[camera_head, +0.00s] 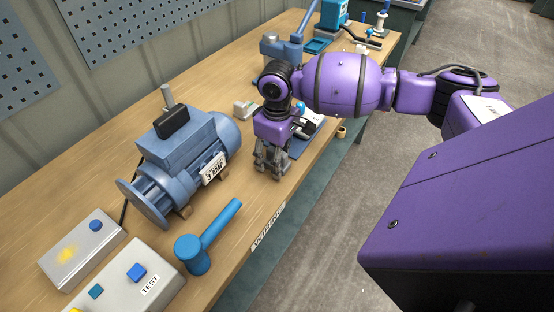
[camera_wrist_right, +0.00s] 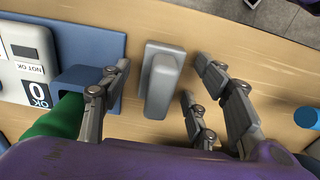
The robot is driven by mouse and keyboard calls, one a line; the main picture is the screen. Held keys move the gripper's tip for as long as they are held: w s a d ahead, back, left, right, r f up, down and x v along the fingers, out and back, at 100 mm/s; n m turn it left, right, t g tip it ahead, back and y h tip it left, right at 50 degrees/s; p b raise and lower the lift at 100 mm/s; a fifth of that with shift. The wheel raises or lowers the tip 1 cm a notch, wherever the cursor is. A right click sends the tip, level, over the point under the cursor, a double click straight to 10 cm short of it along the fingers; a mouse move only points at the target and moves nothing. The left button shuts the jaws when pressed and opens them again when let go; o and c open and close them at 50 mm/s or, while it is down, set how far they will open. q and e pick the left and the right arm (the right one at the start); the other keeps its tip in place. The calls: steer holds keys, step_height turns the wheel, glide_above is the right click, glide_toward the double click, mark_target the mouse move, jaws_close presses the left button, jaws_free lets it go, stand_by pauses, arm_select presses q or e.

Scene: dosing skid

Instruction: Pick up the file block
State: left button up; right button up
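A grey block (camera_wrist_right: 160,80) with a raised upper part lies on the wooden bench in the right wrist view; I take it to be the file block. My right gripper (camera_wrist_right: 161,92) is open above it. One finger is to the left of the block and the others to the right, with gaps visible on both sides. In the head view my right gripper (camera_head: 271,168) points down near the bench's front edge and largely hides what is beneath it. My left gripper is not in view.
A blue tray (camera_wrist_right: 88,45) with an OK/NOT OK gauge and a green cylinder (camera_wrist_right: 58,118) lie left of the gripper. A blue motor (camera_head: 185,150), a blue hammer (camera_head: 208,240) and a test box (camera_head: 140,285) stand nearby on the bench. A small pale block (camera_head: 243,109) lies behind the gripper.

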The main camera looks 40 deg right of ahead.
steer(key=c, duration=1.2)
steer(key=shift+c, duration=0.2)
steer(key=shift+r, duration=0.1)
steer(key=shift+r, duration=0.6)
steer(key=s+r+p, duration=0.2)
steer(key=s+r, duration=0.9)
steer(key=s, duration=0.3)
steer(key=shift+r+p, duration=0.3)
steer(key=shift+p, duration=0.05)
